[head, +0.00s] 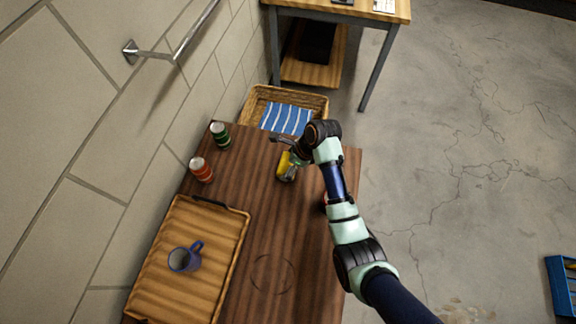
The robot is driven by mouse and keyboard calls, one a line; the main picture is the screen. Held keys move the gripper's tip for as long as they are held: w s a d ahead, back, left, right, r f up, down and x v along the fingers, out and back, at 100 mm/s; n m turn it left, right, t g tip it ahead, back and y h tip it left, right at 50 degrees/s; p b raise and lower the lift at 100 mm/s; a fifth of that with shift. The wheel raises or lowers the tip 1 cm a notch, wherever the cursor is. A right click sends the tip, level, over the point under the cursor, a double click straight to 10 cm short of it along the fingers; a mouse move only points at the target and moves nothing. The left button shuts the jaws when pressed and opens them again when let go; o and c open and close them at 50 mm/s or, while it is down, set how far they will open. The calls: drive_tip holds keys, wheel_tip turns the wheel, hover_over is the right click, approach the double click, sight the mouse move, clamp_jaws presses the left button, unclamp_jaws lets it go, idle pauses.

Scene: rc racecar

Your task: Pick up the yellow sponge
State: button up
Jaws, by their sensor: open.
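A small yellow object (283,166) rests on the dark wooden table near its far end. Its shape is hard to make out, and I cannot tell for sure that it is the sponge. It has a greyish part at its lower right. My gripper (284,149) is open, at the far side of the yellow object and seemingly above it. One dark finger points left. I cannot tell whether the gripper touches the object.
A green can (220,135) and a red can (201,169) stand along the wall side. A wooden tray (228,262) holds a blue mug (184,258). A wicker basket (256,103) with a striped blue cloth (286,118) lies beyond the table. A reddish thing is mostly hidden behind my arm.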

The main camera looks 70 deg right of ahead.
drive_tip(key=shift+w+f, duration=0.15)
drive_tip(key=shift+f, duration=0.2)
drive_tip(key=c, duration=0.6)
wheel_tip(320, 180, up, 20)
drive_tip(key=p, duration=0.7)
